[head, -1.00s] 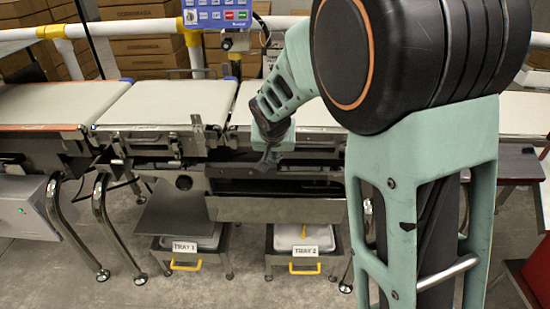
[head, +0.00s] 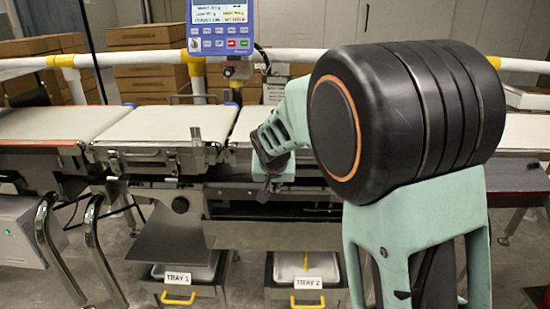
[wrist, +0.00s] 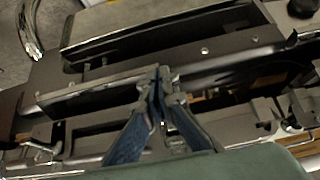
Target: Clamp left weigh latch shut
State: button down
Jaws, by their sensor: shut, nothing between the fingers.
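My gripper (head: 263,195) is shut and empty in front of the conveyor frame, right of the middle belt section (head: 165,124). In the wrist view its fingertips (wrist: 160,82) meet over a metal rail, with nothing between them; I cannot tell if they touch it. Small metal latch-like fittings sit on the front of the middle section, one at its left end (head: 114,163) and one further right (head: 172,163). In the wrist view, similar fittings show at lower left (wrist: 40,150) and at right (wrist: 268,113). I cannot tell which is the left weigh latch or whether it is open.
A blue display panel (head: 220,27) stands behind the belts. Tray 1 (head: 178,279) and Tray 2 (head: 308,283) sit below. Chrome legs (head: 95,250) stand at left.

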jog(key=shift+w+f+b, duration=0.2)
jog(key=shift+f+b, duration=0.1)
jog(key=shift+f, duration=0.15)
dwell(0.5)
